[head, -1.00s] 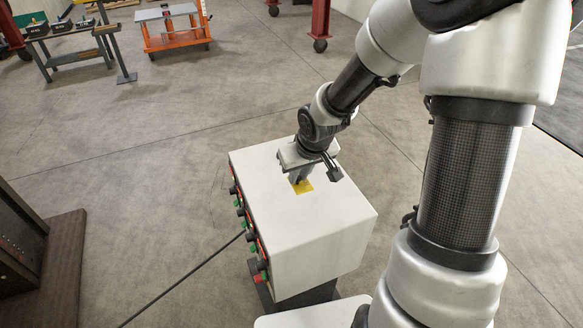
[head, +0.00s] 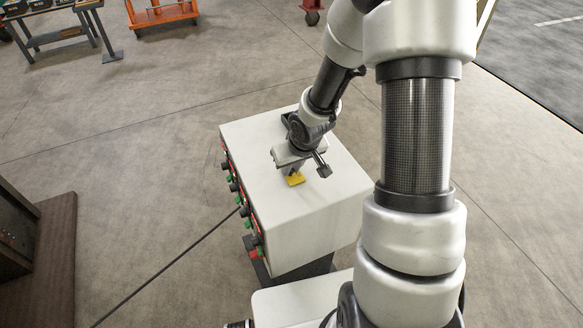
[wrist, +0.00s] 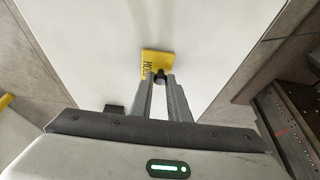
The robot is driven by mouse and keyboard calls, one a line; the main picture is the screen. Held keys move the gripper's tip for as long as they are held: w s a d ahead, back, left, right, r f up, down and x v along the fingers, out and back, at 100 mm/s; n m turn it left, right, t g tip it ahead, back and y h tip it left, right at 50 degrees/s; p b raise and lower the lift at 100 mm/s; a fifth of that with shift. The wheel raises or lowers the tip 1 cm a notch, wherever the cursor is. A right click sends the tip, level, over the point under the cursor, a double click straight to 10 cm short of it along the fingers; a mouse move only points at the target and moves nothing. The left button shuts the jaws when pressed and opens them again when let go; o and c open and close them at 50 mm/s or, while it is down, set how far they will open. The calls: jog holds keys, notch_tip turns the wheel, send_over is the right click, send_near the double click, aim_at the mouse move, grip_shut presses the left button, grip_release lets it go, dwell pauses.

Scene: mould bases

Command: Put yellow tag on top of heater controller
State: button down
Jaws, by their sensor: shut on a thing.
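The heater controller (head: 325,205) is a white box with a flat top and a row of knobs and lights on its left side. The yellow tag (head: 298,180) is small and flat, over the middle of that top. In the wrist view the tag (wrist: 153,56) shows dark lettering and a small black knob. My gripper (head: 293,172) points down at the tag. In the wrist view its fingers (wrist: 160,80) are closed on the black knob. The tag is at or just above the top; I cannot tell if it touches. The fingers hide part of it.
A black cable (head: 165,267) runs across the floor from the box. A dark cabinet (head: 15,235) stands at the left. A bench (head: 60,38) and an orange cart (head: 160,15) stand far back.

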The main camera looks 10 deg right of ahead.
jog(key=c, duration=1.7)
grip_release()
jog(key=shift+f, duration=0.1)
jog(key=shift+d+r, duration=0.1)
jog(key=shift+r, duration=0.35)
jog(key=p+v, duration=0.5)
jog(key=v, duration=0.6)
jog(key=shift+s+r, duration=0.15)
jog(key=shift+s, duration=0.05)
